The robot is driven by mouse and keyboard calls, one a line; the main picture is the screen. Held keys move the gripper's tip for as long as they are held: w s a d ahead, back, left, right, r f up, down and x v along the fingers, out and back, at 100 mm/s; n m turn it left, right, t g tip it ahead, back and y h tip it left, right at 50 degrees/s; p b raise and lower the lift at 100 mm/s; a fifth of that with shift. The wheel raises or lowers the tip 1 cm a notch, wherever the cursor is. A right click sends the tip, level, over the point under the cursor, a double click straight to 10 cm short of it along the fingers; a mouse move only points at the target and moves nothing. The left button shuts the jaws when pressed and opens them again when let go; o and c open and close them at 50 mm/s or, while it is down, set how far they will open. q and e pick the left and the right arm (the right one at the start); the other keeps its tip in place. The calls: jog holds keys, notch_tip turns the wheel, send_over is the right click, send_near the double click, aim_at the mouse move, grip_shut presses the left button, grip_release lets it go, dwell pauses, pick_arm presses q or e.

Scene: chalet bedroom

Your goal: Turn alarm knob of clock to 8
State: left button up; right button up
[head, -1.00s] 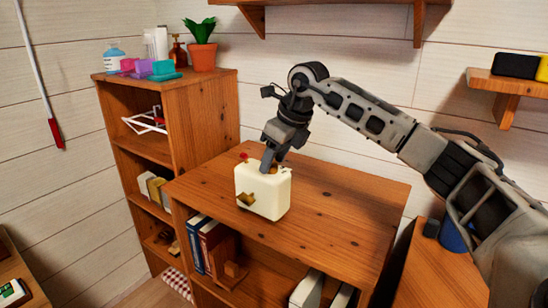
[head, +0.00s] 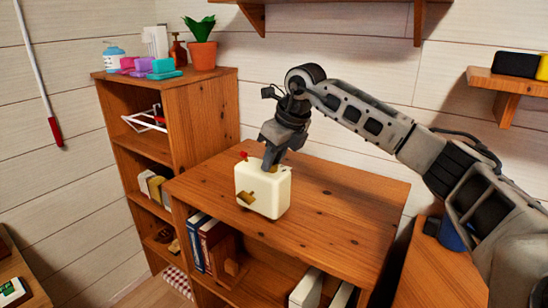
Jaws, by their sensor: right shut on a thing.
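The cream-coloured clock (head: 265,192) stands upright on the wooden cabinet top (head: 335,215). It has a brass-coloured piece (head: 246,199) low on its left side and a small red part (head: 243,155) at its top left. My right gripper (head: 270,162) reaches down from above, its fingers at the clock's top. It is shut on a part there, which I take to be the alarm knob; the fingers hide it. The clock's dial and any numbers cannot be read from here. My left gripper is not in view.
A taller shelf (head: 182,110) at the left bears a potted plant (head: 201,50), bottles and coloured blocks. Books (head: 207,240) stand in the cabinet below. A wall shelf (head: 508,82) is at the upper right. The cabinet top right of the clock is clear.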

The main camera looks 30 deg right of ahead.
jog(key=m+h, duration=0.1)
jog(key=m, duration=0.2)
jog(key=shift+a, duration=0.15)
jog(key=m+h, duration=0.1)
jog(key=m, duration=0.2)
jog(key=m+h, duration=0.1)
jog(key=m, duration=0.1)
jog(key=shift+a+m, duration=0.15)
jog(key=shift+m, duration=0.15)
jog(key=m, duration=0.1)
jog(key=m+h, duration=0.1)
jog(key=m, duration=0.1)
jog(key=shift+w+r+m+g+h, duration=0.1)
jog(key=shift+m+g+h, duration=0.2)
jog(key=shift+g, duration=0.1)
jog(key=m+g+h, duration=0.1)
jog(key=m, duration=0.3)
jog(key=shift+w+a+m, duration=0.1)
jog(key=shift+m, duration=0.2)
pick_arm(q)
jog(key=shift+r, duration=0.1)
pick_arm(e)
jog(key=shift+g, duration=0.3)
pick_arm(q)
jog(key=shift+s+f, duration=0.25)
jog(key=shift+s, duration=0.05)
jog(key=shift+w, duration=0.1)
